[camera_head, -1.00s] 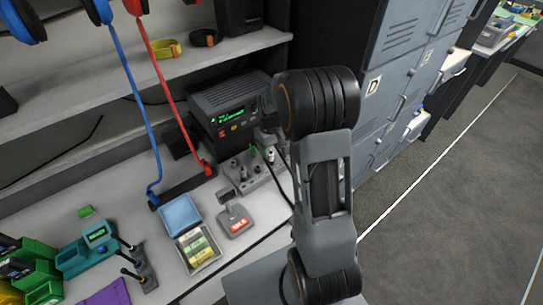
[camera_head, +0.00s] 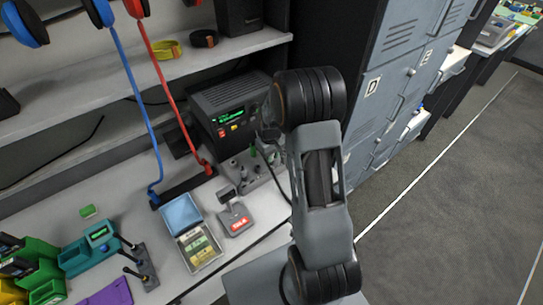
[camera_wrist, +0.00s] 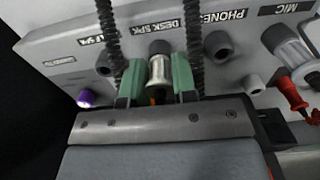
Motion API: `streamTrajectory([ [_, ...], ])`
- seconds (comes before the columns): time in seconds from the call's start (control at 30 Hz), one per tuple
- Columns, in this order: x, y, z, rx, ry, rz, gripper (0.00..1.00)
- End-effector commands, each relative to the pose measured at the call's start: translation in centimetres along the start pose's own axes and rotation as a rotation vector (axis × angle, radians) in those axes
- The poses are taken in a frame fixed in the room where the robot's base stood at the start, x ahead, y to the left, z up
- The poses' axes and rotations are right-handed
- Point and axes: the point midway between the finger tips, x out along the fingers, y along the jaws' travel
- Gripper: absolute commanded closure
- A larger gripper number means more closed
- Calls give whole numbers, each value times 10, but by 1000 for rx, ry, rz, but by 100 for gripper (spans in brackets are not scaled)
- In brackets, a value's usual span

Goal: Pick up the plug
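The plug (camera_wrist: 158,70), with a silver body and dark collar, stands at the socket marked DESK SPK in the wrist view. In the head view my gripper (camera_head: 268,136) is small and partly hidden by my arm, above the grey socket panel (camera_head: 238,170). The plug cannot be made out there.
Dark coiled cords flank the fingers. A red plug (camera_wrist: 290,92) is at the right and a purple-lit end (camera_wrist: 86,98) at the left. A black radio unit (camera_head: 232,108) stands behind the panel. A grey device with a red label (camera_head: 236,220) and an open blue-lidded box (camera_head: 182,214) are nearby.

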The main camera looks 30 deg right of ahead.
Motion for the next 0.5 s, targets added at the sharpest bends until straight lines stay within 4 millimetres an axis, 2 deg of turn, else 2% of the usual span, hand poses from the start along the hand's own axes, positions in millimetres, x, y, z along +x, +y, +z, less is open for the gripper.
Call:
streamTrajectory([
  [0.03,0,0,0,0,0,0,80],
  [0.13,0,0,0,0,0,0,89],
  [0.5,-6,0,-1,0,2,1,90],
])
